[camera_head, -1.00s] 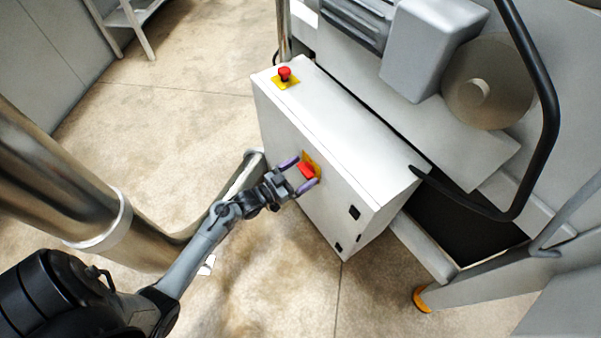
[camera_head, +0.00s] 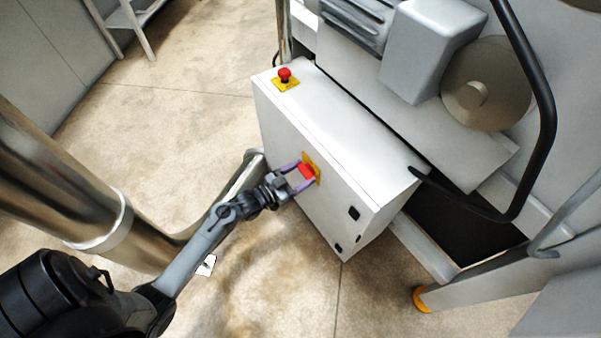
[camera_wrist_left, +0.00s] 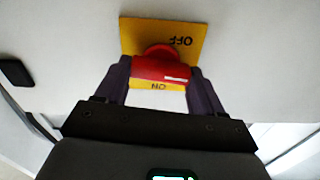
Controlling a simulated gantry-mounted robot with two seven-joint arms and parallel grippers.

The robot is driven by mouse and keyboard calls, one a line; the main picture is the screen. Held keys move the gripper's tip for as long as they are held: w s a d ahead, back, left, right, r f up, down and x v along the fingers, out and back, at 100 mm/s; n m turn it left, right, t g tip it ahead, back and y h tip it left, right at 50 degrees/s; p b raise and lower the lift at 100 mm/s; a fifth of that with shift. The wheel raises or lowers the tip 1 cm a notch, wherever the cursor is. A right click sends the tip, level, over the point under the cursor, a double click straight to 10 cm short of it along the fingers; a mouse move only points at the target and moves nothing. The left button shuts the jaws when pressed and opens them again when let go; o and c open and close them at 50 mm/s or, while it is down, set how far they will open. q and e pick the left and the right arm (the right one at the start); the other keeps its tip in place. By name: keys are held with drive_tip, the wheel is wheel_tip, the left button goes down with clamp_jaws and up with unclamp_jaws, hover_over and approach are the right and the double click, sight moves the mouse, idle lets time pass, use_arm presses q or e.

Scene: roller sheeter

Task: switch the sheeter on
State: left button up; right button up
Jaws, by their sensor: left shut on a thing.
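The sheeter's white control box (camera_head: 335,150) stands at the middle of the head view. On its front side is a red rotary switch (camera_head: 306,171) on a yellow plate (camera_head: 313,161). In the left wrist view the red switch (camera_wrist_left: 161,66) sits on the yellow plate (camera_wrist_left: 185,30), which reads OFF and ON upside down. The red handle lies crosswise, with a white mark near its right end. My left gripper (camera_head: 304,177) is shut on the red switch, one finger at each end of the handle in the left wrist view (camera_wrist_left: 163,78). My right gripper is not in view.
A red mushroom button (camera_head: 285,74) on a yellow plate is on top of the box. A black curved guard bar (camera_head: 549,110) and the machine's rollers are at the right. A thick metal pipe (camera_head: 70,185) stands at the left, close to my left arm. Open floor lies behind.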

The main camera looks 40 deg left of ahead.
use_arm(q)
drive_tip(key=m+p, duration=0.1)
drive_tip(key=m, duration=0.2)
drive_tip(key=shift+r, duration=0.1)
drive_tip(key=m+p, duration=0.1)
drive_tip(key=m, duration=0.4)
drive_tip(key=shift+d, duration=0.15)
drive_tip(key=m+p, duration=0.1)
drive_tip(key=m, duration=0.4)
drive_tip(key=shift+p, duration=0.3)
drive_tip(key=shift+f+m+p, duration=0.25)
drive_tip(key=shift+m+p, duration=0.05)
drive_tip(key=shift+m, duration=1.5)
drive_tip(key=o, duration=1)
drive_tip(key=shift+o, duration=0.2)
drive_tip(key=shift+s, duration=0.1)
